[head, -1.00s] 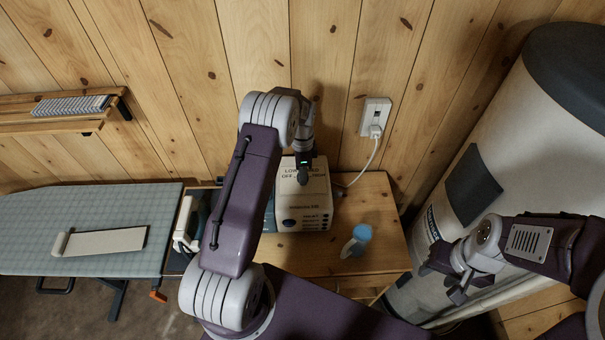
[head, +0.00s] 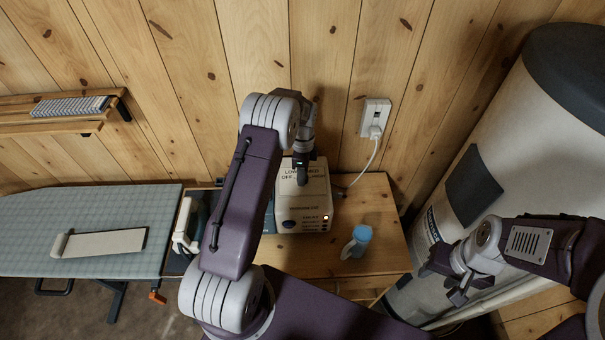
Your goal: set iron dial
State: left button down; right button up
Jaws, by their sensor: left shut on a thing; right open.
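The iron station (head: 305,208) is a cream box on the small wooden table, with a label on top showing LOW and OFF and lines of print on its front. My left gripper (head: 302,180) points down onto the box's top and is shut on the dial there; the gripper hides the dial, so I cannot read its setting. A small light glows at the front right of the box. The iron (head: 186,226) stands at the box's left, partly behind my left arm. My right gripper (head: 458,286) is open and empty at the right, apart from the table.
A plugged cord runs to the wall outlet (head: 376,115). An ironing board (head: 90,210) lies left; a white tank (head: 520,130) stands right.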

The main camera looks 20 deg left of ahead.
pick_arm(q)
jog(key=c, duration=0.9)
grip_release()
jog(key=shift+c, duration=0.2)
jog(key=shift+r, duration=0.1)
notch_tip(320, 180, up, 9)
jog(key=b, duration=0.2)
jog(key=shift+w, duration=0.25)
jog(key=shift+a, duration=0.1)
